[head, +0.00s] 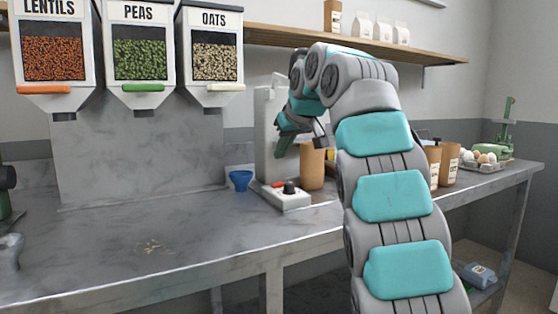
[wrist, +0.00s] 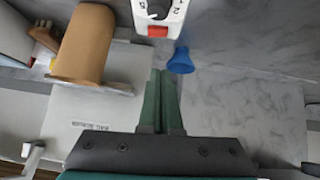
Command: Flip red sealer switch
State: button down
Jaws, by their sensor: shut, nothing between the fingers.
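The red switch (head: 278,185) is on the white control box (head: 287,199) at the foot of the pale sealer (head: 268,135), beside a black knob (head: 290,187). In the wrist view the red switch (wrist: 158,31) is on the near end of the box (wrist: 171,14), beyond my fingertips. My gripper (head: 283,152) is above the box in the head view, its green fingers pointing down. In the wrist view my gripper (wrist: 163,72) has its fingers together, with nothing between them. A gap shows between fingertips and switch. Which way the switch is set, I cannot tell.
A brown kraft bag (head: 312,166) stands at the sealer, right of the box. Dispensers hang at the upper left. The counter's left front is clear except for crumbs (head: 152,246).

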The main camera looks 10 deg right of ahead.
jog(key=shift+v, duration=2.65)
jog(key=shift+a, duration=0.1)
